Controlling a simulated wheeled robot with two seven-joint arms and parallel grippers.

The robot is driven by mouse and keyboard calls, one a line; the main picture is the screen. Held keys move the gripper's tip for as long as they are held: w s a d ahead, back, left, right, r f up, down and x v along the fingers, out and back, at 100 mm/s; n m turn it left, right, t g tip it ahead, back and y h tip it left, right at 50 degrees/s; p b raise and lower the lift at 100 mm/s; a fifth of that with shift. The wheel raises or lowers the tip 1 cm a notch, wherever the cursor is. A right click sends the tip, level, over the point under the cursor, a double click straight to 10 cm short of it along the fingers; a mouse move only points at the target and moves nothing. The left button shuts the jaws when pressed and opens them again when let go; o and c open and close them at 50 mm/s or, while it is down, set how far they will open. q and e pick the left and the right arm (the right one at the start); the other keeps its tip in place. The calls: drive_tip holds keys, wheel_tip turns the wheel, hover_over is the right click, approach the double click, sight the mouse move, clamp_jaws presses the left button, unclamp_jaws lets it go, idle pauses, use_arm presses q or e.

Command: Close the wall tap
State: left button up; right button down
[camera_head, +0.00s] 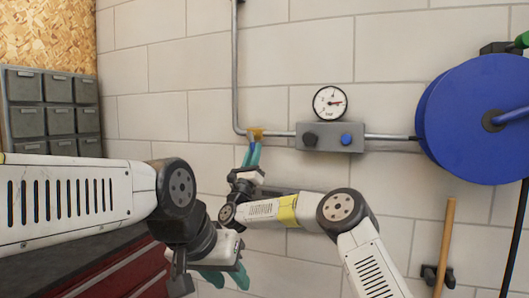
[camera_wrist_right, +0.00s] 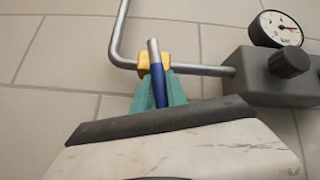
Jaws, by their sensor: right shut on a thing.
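The wall tap has a yellow body (camera_head: 254,133) on the grey pipe, left of the gauge box. In the right wrist view its yellow body (camera_wrist_right: 143,62) sits behind a lever with a blue grip (camera_wrist_right: 158,84) and a bare metal end. The lever stands roughly across the horizontal pipe run. My right gripper (camera_head: 251,155) has its teal fingers shut on the blue lever, just below the pipe; the fingers partly hide the lever. My left gripper (camera_head: 226,277) is low in the head view, its teal fingers apart and empty, away from the tap.
A grey box (camera_head: 330,137) with a pressure gauge (camera_head: 330,102), a black knob and a blue knob is right of the tap. A blue hose reel (camera_head: 475,118) hangs further right. Grey bins (camera_head: 52,108) and a red cabinet (camera_head: 105,270) are at left. A wooden handle (camera_head: 444,245) leans at lower right.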

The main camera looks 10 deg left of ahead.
drive_tip(key=shift+w+a+f+m+g+h, duration=0.1)
drive_tip(key=shift+a+m+g+h, duration=0.2)
drive_tip(key=shift+m+h, duration=0.75)
drive_tip(key=shift+s+a+m+g+h, duration=0.15)
drive_tip(key=shift+m+g+h, duration=0.15)
drive_tip(key=shift+m+h, duration=0.75)
drive_tip(key=shift+w+a+f+m+g+h, duration=0.15)
drive_tip(key=shift+a+m+g+h, duration=0.15)
drive_tip(key=shift+m+h, duration=0.7)
drive_tip(key=shift+r+m, duration=0.2)
drive_tip(key=shift+m, duration=0.1)
drive_tip(key=c, duration=1.3)
unclamp_jaws()
drive_tip(key=shift+c, duration=0.2)
drive_tip(key=v, duration=0.8)
